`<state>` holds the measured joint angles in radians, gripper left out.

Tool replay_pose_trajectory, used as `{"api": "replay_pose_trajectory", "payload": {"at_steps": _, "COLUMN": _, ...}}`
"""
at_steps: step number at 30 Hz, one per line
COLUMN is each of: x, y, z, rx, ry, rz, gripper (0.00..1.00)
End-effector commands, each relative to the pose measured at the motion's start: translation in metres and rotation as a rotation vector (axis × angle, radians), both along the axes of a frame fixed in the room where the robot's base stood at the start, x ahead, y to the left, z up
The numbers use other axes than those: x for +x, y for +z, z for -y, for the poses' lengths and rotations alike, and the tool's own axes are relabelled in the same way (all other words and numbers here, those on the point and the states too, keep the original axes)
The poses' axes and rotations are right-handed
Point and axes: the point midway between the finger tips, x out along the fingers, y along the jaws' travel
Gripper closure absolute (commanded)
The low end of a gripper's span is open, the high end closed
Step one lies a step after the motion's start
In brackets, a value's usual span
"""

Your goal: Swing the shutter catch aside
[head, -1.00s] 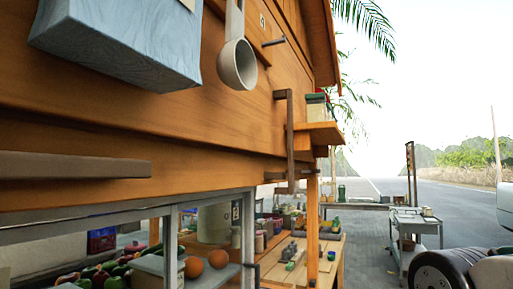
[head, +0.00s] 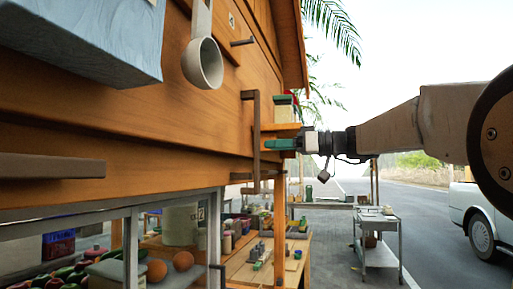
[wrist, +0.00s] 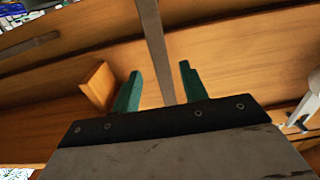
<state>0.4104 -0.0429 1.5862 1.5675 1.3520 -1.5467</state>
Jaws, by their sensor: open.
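The shutter catch looks to be the long dark brown bar (head: 256,140) hanging upright on the orange wooden wall, with a short block at its top. In the wrist view the bar (wrist: 152,35) runs down between the two green fingers. My gripper (head: 268,145) reaches in from the right at the bar's middle height. In the wrist view my gripper (wrist: 160,68) is open, with one finger on each side of the bar and visible gaps. The bar's lower part there is hidden behind the gripper body.
A small wooden shelf (head: 283,127) with a tin juts out just above my gripper. A peg (head: 243,42) sticks out above. A counter with goods lies below. Open road is at right.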

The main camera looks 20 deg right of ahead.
Motion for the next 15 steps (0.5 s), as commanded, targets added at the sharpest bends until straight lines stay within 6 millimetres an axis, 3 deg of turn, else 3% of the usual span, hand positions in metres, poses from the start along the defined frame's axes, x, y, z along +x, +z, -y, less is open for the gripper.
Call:
{"api": "replay_pose_trajectory", "payload": {"at_steps": 7, "x": 0.023, "y": -0.001, "z": -0.034, "rx": 0.000, "ry": 0.004, "rz": -0.004, "gripper": 0.56}}
{"api": "replay_pose_trajectory", "payload": {"at_steps": 15, "x": 0.033, "y": -0.001, "z": -0.048, "rx": 0.000, "ry": 0.001, "rz": -0.004, "gripper": 0.56}}
